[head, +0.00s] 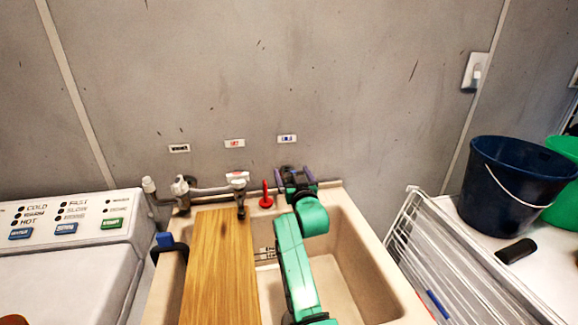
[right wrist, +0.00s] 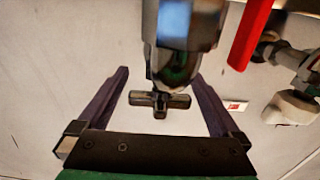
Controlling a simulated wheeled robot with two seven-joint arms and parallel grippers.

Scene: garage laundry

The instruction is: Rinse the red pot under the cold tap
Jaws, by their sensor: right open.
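My right gripper (head: 298,183) is at the back of the sink, in front of the wall pipe and below the blue label (head: 287,139). In the right wrist view its jaws (right wrist: 160,100) are open, with a dark cross-shaped tap handle (right wrist: 160,103) between the fingers and gaps on both sides. The gripper mostly hides this tap in the head view. A red-orange rounded edge (head: 12,320) shows at the bottom left on the white machine; I cannot tell whether it is the red pot. My left gripper is not in view.
A wooden board (head: 222,270) covers the left of the beige sink (head: 365,262). Another tap (head: 238,182) stands under the red label, beside a red upright piece (head: 266,196). A wire rack (head: 440,250) and a dark blue bucket (head: 520,185) are at right.

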